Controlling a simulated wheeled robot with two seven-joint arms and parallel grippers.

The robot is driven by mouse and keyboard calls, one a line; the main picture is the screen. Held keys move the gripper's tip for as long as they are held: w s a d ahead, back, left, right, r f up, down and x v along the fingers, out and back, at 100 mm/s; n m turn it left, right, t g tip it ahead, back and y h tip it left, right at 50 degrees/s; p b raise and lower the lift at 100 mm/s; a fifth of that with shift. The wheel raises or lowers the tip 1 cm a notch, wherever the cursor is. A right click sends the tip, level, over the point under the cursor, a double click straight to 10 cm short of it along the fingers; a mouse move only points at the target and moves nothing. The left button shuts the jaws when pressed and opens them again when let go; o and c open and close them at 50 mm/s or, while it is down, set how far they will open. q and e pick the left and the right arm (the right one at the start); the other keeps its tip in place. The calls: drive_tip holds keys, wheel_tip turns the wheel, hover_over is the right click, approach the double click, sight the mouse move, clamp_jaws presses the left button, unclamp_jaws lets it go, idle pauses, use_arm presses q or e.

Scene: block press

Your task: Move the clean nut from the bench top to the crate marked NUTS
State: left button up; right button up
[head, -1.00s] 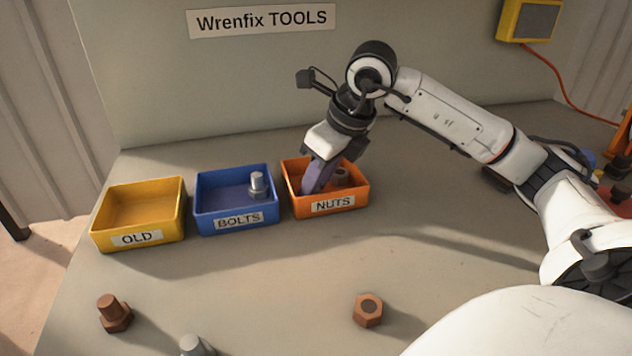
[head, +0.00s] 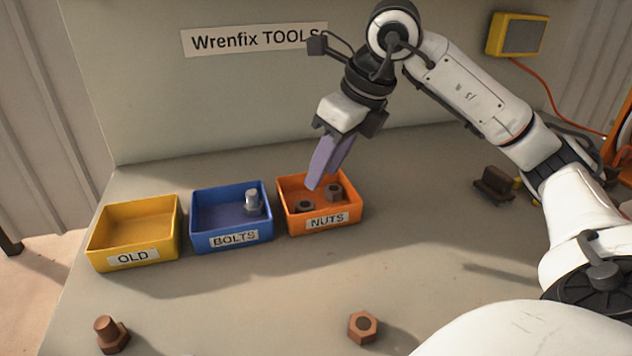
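The orange crate marked NUTS (head: 291,227) stands at the right end of the row of crates. Two dark grey nuts lie in it: one nut (head: 305,207) near the front left and another nut (head: 333,192) farther right. I cannot tell by looks which is the clean one from the bench. My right gripper (head: 320,183) points down just above the crate, its purple fingers slightly apart with nothing visible between them. A rusty brown nut (head: 363,327) lies on the bench top in front. My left gripper is out of view.
A blue crate marked BOLTS (head: 203,243) holds a grey bolt (head: 253,203). An empty yellow crate marked OLD (head: 103,262) stands left of it. A rusty bolt (head: 111,336) stands at the front left. The bench between the crates and front pieces is clear.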

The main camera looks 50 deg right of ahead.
drive_tip(key=v, duration=0.3)
